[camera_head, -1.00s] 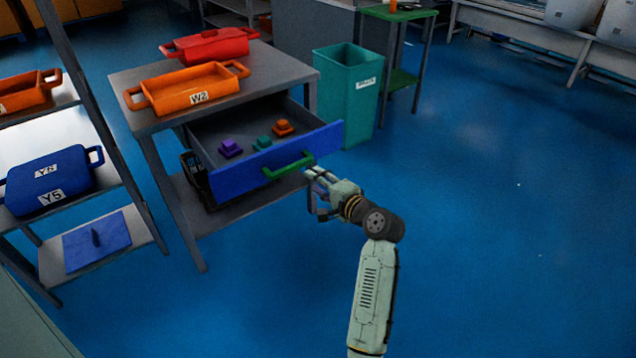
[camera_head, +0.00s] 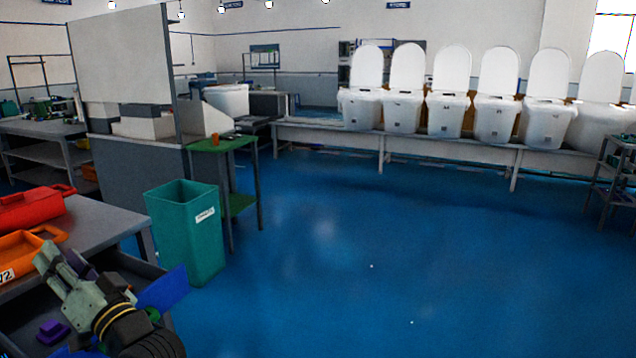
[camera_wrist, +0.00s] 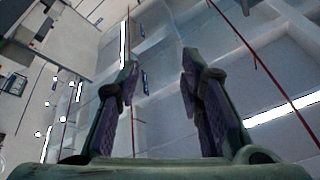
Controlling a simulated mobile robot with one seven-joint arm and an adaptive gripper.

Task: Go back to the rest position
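My gripper (camera_head: 62,272) is at the lower left of the head view, raised in front of the table with the drawer. In the wrist view its two fingers (camera_wrist: 158,95) are apart with nothing between them, pointing up at the ceiling. The drawer (camera_head: 165,290) is pulled out, and my gripper and wrist cover much of it. A purple block (camera_head: 52,331) shows inside the drawer. My gripper holds nothing.
The blue floor at right is clear.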

